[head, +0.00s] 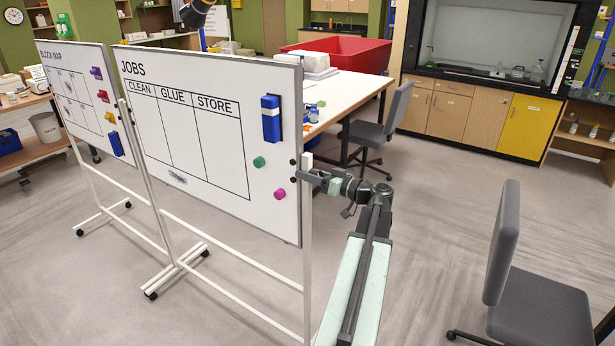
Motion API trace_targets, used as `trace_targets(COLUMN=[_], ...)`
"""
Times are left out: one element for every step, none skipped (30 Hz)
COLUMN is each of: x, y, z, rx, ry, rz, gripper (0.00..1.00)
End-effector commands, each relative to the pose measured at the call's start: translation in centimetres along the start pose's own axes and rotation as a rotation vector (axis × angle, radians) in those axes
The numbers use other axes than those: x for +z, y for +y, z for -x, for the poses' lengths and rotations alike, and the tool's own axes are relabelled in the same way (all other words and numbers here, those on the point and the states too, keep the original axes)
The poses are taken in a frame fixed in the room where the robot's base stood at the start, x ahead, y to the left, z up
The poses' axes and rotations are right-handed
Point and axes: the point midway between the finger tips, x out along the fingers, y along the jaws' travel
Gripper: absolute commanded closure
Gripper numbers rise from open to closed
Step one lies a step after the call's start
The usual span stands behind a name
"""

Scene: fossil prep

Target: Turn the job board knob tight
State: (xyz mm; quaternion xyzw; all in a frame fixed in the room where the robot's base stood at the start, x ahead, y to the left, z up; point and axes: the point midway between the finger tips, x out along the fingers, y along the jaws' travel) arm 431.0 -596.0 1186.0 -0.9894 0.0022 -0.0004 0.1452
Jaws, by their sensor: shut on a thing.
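The job board (215,110) is a white board headed JOBS with columns CLEAN, GLUE and STORE, on a white wheeled frame. My gripper (306,177) is at the right side post of this board, at about the height of the green magnet. It is shut on the job board knob at the post. The knob is small and mostly hidden by the jaws, so how far it is turned does not show. My arm reaches in from the lower right.
A blue eraser (271,119), a green magnet (259,162) and a pink magnet (280,194) sit on the board. The block map board (78,90) stands to the left. Grey chairs (505,250) stand to the right. The floor (440,215) between is clear.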

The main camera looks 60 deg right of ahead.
Motion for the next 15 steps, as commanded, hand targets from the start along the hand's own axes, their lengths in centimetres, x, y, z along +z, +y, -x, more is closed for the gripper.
trace_targets(x=[0.0,0.0,-0.01,-0.01,-0.01,-0.01,-0.01,-0.01,-0.01,-0.01,-0.01,-0.01,-0.01,-0.01,-0.01], y=[0.01,0.01,0.01,0.02,0.02,0.02,0.02,0.03,0.03,0.03,0.03,0.04,0.04,0.04,0.04], z=[0.01,0.01,0.02,0.02,0.02,0.03,0.03,0.04,0.04,0.05,0.05,0.06,0.06,0.06,0.07], rx=[0.0,0.0,0.0,0.0,0.0,0.0,0.0,0.001,0.001,0.001,0.001,0.001,0.001,0.001,0.001], ry=[0.0,0.0,0.0,0.0,0.0,0.0,0.0,0.0,0.0,0.0,0.0,0.0,0.0,0.0,0.0], rz=[0.0,0.001,0.001,0.002,0.002,0.002,0.002,0.003,0.003,0.003,0.003,0.003,0.004,0.004,0.004], gripper=[0.99,0.99,0.99,0.99,0.99,0.56,0.47,0.39,0.37,0.37,0.37,0.37,0.37,0.37,0.37])
